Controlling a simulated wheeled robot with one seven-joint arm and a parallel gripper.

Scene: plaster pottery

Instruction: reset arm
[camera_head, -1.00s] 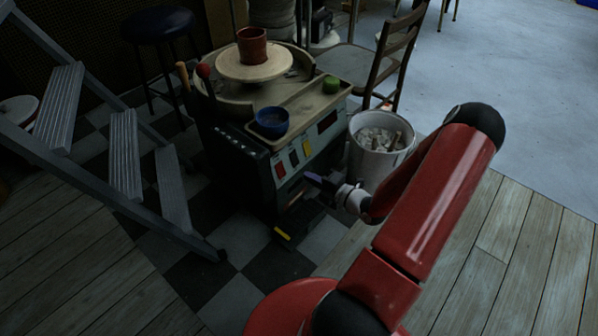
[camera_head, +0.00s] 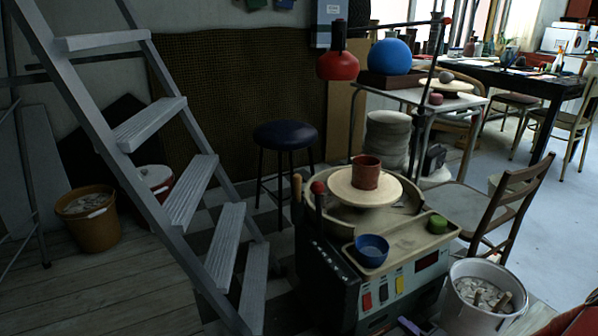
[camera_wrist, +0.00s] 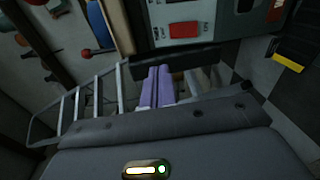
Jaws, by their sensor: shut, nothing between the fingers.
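My gripper (camera_wrist: 154,86) shows in the wrist view with its two purple fingers side by side, shut and empty. In the head view only a bit of purple gripper (camera_head: 410,326) shows at the bottom edge, low in front of the pottery wheel's control panel (camera_head: 398,287). The panel also shows at the top of the wrist view (camera_wrist: 183,13). A small part of my red arm is at the lower right corner of the head view; the rest is out of frame.
The pottery wheel carries a clay pot (camera_head: 366,173), a blue bowl (camera_head: 371,250) and a green lump (camera_head: 437,223). A white bucket (camera_head: 474,316) stands close on its right, with a wooden chair (camera_head: 500,213) behind. A stepladder (camera_head: 185,222) stands on the left.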

